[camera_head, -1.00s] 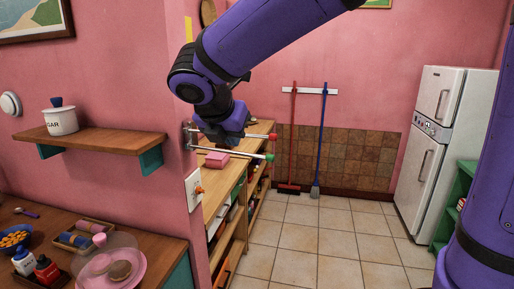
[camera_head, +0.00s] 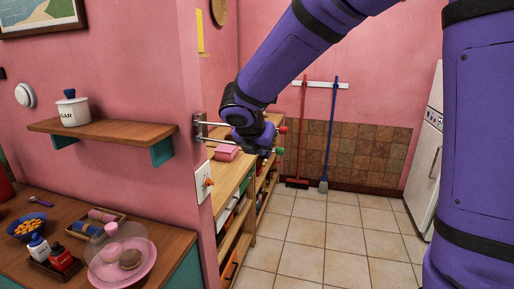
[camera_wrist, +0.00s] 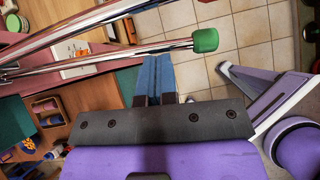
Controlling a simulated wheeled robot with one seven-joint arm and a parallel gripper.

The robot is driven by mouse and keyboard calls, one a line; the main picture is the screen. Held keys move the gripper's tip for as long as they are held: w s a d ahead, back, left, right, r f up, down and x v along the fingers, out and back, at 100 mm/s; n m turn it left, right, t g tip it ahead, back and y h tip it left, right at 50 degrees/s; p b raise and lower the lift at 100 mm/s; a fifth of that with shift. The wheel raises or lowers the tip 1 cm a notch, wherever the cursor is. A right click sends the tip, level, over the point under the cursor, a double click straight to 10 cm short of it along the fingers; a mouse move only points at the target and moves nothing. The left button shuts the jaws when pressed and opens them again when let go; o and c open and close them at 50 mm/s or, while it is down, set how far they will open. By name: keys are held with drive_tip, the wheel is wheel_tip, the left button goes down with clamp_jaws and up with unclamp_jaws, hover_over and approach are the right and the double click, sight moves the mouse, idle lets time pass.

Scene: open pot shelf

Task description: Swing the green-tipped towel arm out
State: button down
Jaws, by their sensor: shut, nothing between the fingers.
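The green-tipped towel arm is a thin chrome rod reaching from a wall bracket (camera_head: 200,125) at the wall's corner, with its green tip (camera_head: 279,151) over the floor side. In the wrist view the green tip (camera_wrist: 205,40) is at upper middle, its rod running off to the left. A second rod with a red tip (camera_head: 283,130) lies above and behind it. My gripper (camera_wrist: 155,58) is shut and empty. Its blue fingertips are right beside the green-tipped rod, short of the tip; I cannot tell whether they touch. In the head view my wrist hides the rods' middle.
A wooden counter (camera_head: 231,178) with a pink box (camera_head: 227,153) runs behind the rods. A wall shelf (camera_head: 105,130) holds a sugar pot (camera_head: 73,108). An orange-knobbed switch plate (camera_head: 203,184) is below the bracket. The tiled floor (camera_head: 325,235) to the right is open.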

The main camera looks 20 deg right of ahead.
drive_tip(key=shift+w+d, duration=0.1)
idle(0.3)
drive_tip(key=shift+w+d, duration=1.1)
